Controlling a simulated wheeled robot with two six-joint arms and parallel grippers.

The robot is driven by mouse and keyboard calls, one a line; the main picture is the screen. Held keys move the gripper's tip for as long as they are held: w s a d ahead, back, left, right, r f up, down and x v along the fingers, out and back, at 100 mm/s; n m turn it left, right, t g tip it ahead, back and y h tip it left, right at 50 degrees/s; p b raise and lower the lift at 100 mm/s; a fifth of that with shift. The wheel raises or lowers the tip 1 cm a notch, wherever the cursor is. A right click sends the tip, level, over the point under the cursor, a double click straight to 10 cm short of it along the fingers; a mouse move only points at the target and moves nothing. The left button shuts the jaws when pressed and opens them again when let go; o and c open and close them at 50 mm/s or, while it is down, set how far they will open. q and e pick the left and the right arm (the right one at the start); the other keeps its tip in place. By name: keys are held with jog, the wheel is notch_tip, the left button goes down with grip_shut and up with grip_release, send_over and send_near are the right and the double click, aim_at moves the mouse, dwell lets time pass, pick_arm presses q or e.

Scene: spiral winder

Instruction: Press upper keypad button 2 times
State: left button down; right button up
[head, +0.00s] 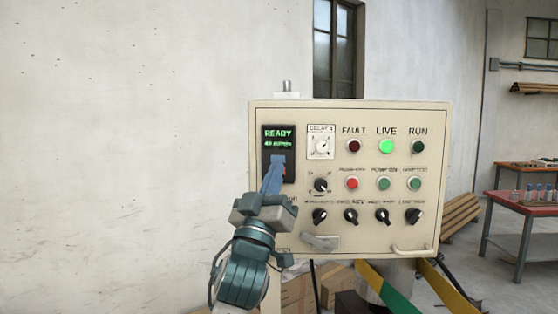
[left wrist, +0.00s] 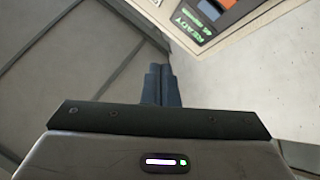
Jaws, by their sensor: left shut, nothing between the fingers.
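The beige control panel (head: 335,265) faces me, with a black display unit (head: 278,131) at its upper left reading READY in green. The keypad lies below that text, and my left gripper (head: 275,168) covers most of it in the head view. A bit of orange shows at the right of the fingers. My left gripper is shut and empty, its fingers pointing at the keypad area. In the left wrist view, the closed fingers (left wrist: 161,80) show beside the panel's display unit (left wrist: 207,14). I cannot tell whether the fingertips touch a button. The right gripper is not in view.
The panel also carries a green-lit LIVE lamp (head: 387,146), a red button (head: 352,183), green buttons and several black knobs. A handle (head: 412,250) sticks out at lower right. A red-topped table (head: 525,200) stands at the far right. Boxes (head: 298,293) lie below the panel.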

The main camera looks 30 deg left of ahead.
aim_at(278, 159)
pick_arm(q)
jog(key=w+a+b, duration=0.1)
jog(key=w+a, duration=0.3)
jog(key=w, duration=0.3)
jog(key=shift+w+a+b, duration=0.25)
jog(key=shift+a+b, duration=0.05)
jog(key=shift+b, duration=0.1)
dwell(1.8)
jog(key=shift+w+a+b, duration=0.2)
jog(key=shift+w+b, duration=0.1)
jog(key=shift+w, duration=0.05)
jog(key=shift+w+a+b, duration=0.25)
jog(key=shift+w+b, duration=0.05)
dwell(0.8)
jog(key=shift+s+d, duration=0.45)
jog(key=shift+s, duration=0.2)
